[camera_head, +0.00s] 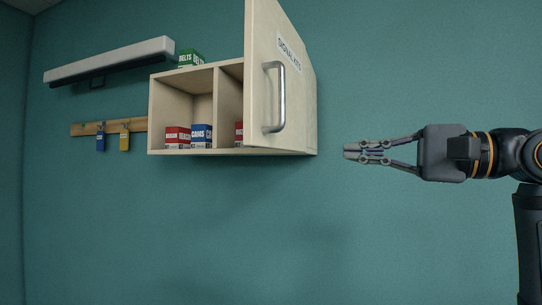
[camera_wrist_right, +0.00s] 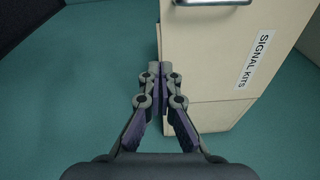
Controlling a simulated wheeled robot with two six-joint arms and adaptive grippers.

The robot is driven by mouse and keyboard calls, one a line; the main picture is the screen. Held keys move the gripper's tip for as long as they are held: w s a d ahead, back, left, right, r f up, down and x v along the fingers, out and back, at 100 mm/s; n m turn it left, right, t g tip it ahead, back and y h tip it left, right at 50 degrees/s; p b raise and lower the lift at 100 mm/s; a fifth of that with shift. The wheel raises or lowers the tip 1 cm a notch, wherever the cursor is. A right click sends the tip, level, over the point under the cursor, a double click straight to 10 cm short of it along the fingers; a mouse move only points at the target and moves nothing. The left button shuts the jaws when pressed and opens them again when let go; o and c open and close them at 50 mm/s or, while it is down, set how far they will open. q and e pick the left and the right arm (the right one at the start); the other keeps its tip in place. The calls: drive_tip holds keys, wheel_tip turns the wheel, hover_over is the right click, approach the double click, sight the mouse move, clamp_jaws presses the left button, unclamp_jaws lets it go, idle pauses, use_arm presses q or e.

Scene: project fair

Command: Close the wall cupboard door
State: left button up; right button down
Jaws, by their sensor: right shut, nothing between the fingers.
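The wall cupboard (camera_head: 183,79) is a pale wooden box on the teal wall. Its door (camera_head: 296,103) stands open, swung out towards me on the right, with a silver bar handle (camera_head: 279,97) and a "SIGNAL KITS" label. My right gripper (camera_head: 350,151) is shut and empty, to the right of the door and apart from it in the head view. In the right wrist view its fingertips (camera_wrist_right: 160,70) appear against the edge of the door (camera_wrist_right: 215,60); I cannot tell if they touch. The handle (camera_wrist_right: 205,2) shows at the top there. My left gripper is out of view.
Red and blue boxes (camera_head: 178,137) stand inside the cupboard, and a green box (camera_head: 190,58) sits on top. A rail (camera_head: 110,126) with two padlocks and a long white fixture (camera_head: 110,60) are on the wall at left. The wall below is clear.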

drive_tip(key=s+a+r+n+g, duration=0.1)
drive_tip(key=s+r+n+g, duration=0.15)
drive_tip(key=s, duration=0.65)
drive_tip(key=p, duration=0.6)
approach(253, 135)
drive_tip(key=shift+m+t, duration=0.25)
drive_tip(key=x, duration=0.5)
drive_tip(key=shift+a+r, duration=0.1)
drive_tip(key=shift+a, duration=0.35)
drive_tip(key=shift+w+a, duration=0.15)
drive_tip(key=shift+a, duration=0.35)
